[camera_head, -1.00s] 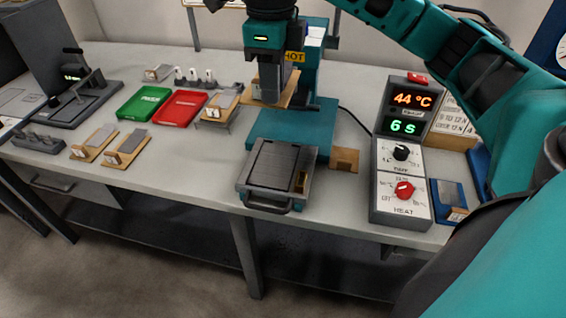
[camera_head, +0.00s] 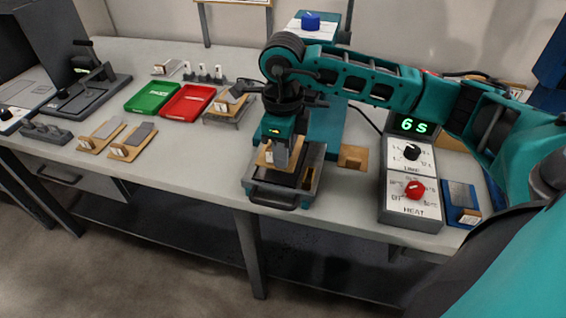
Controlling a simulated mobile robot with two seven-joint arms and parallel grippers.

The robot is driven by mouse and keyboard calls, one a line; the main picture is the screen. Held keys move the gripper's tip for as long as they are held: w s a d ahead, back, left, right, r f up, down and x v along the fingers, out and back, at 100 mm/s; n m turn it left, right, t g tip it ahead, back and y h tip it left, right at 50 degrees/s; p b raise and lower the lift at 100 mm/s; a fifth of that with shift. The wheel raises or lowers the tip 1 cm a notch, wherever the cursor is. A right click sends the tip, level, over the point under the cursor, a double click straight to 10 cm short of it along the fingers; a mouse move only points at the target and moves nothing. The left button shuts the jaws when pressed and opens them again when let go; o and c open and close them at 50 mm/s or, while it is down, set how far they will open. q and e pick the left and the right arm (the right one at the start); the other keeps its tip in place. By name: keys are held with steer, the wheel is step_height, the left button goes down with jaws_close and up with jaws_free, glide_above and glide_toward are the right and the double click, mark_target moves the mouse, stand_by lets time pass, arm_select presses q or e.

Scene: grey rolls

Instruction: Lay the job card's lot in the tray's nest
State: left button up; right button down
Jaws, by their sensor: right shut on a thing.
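My right gripper (camera_head: 285,160) is shut on a wooden-backed lot (camera_head: 265,158) with a small white label. It is over the dark metal tray (camera_head: 275,199) with a front handle, at the front of the teal press. The gripper hides most of the tray's nest, and I cannot tell if the lot touches the tray. Two similar wooden lots with grey strips, one (camera_head: 104,132) beside another (camera_head: 136,139), lie at the left front. Another lot (camera_head: 228,102) sits on a small grey stand. I cannot make out which card is the job card. My left gripper is not in view.
A green tray (camera_head: 152,97) and a red tray (camera_head: 189,102) lie left of the press. A control box (camera_head: 411,185) with dials stands at the right, beside a blue holder (camera_head: 461,203). A wooden block (camera_head: 353,157) lies between press and box. The front left-middle bench is clear.

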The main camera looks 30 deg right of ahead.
steer(key=shift+f, duration=1.75)
steer(key=c, duration=1.1)
jaws_free()
steer(key=shift+f, duration=0.1)
steer(key=shift+o, duration=0.2)
step_height(320, 180, up, 12)
steer(key=shift+r, duration=0.1)
